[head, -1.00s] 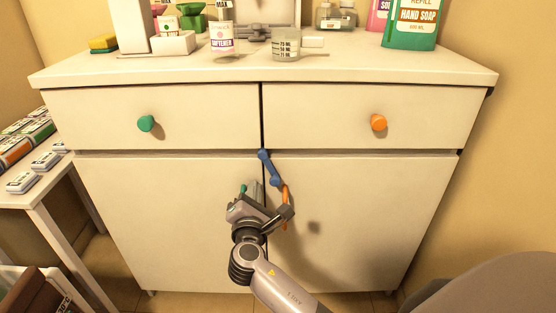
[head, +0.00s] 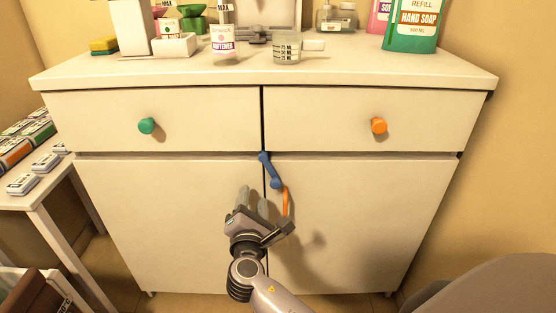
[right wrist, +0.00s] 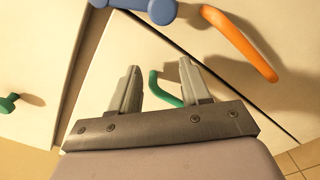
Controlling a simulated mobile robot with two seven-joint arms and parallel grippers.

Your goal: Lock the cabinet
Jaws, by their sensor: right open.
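The white cabinet (head: 200,225) has two shut lower doors. A blue latch bar (head: 270,170) sits at the top of the seam between them, tilted, its lower end over the right door. It also shows at the top of the right wrist view (right wrist: 148,10). The orange handle (head: 286,202) is on the right door. The green left-door handle (right wrist: 162,90) shows between my fingers in the right wrist view. My right gripper (head: 253,200) is open and empty, in front of the doors just below the latch. In the head view it hides the green handle. My left gripper is not in view.
Two drawers above the doors have a green knob (head: 147,126) and an orange knob (head: 379,125). Bottles, a measuring cup (head: 287,49) and other items stand on the cabinet top. A side table (head: 42,192) with small boxes stands at the left.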

